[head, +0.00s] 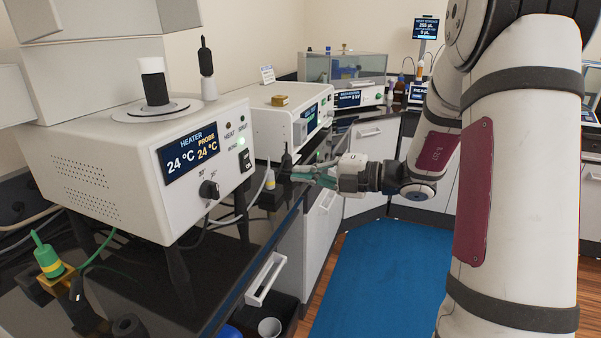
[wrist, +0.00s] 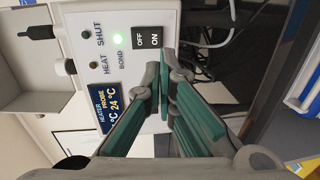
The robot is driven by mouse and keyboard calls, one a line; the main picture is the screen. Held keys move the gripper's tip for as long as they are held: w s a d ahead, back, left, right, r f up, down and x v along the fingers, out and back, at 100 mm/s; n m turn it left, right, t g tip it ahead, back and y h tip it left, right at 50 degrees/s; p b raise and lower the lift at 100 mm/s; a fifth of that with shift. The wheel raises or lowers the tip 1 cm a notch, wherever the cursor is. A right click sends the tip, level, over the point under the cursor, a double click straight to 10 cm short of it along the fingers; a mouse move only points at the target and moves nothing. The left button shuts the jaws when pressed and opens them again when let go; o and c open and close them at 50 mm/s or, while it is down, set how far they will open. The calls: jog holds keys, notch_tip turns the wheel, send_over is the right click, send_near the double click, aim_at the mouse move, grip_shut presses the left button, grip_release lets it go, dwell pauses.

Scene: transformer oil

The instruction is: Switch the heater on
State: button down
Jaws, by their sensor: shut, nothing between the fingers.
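The heater (head: 130,170) is a white box at the left of the bench. Its display (head: 190,153) reads heater 24 °C and probe 24 °C. Its black rocker switch (head: 247,160) is on the right of the front panel. The switch also shows in the wrist view (wrist: 148,41), marked OFF and ON; which side is pressed I cannot tell. The HEAT lamp (wrist: 93,68) looks dark and a green lamp (wrist: 119,31) by BOND is lit. My gripper (head: 292,173) is shut and empty, in front of the panel near the switch, apart from it in the head view.
A dial knob (head: 208,189) sits below the display. Cables hang beside the heater. A second white instrument (head: 290,117) stands behind. A blue mat (head: 375,280) covers open floor by the bench.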

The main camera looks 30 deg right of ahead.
aim_at(249, 169)
jog(key=x, duration=1.1)
jog(key=shift+b, duration=0.4)
jog(key=shift+w+f, duration=0.1)
jog(key=shift+w+a+f+t, duration=0.25)
jog(key=shift+a+f+t, duration=0.05)
jog(key=shift+r, duration=0.2)
jog(key=f+p+v, duration=0.1)
jog(key=f+v, duration=0.1)
jog(key=v, duration=1.1)
jog(key=shift+s+d+f+p, duration=0.3)
jog(key=shift+d+f, duration=0.05)
jog(key=shift+d, duration=0.05)
jog(key=shift+a, duration=0.1)
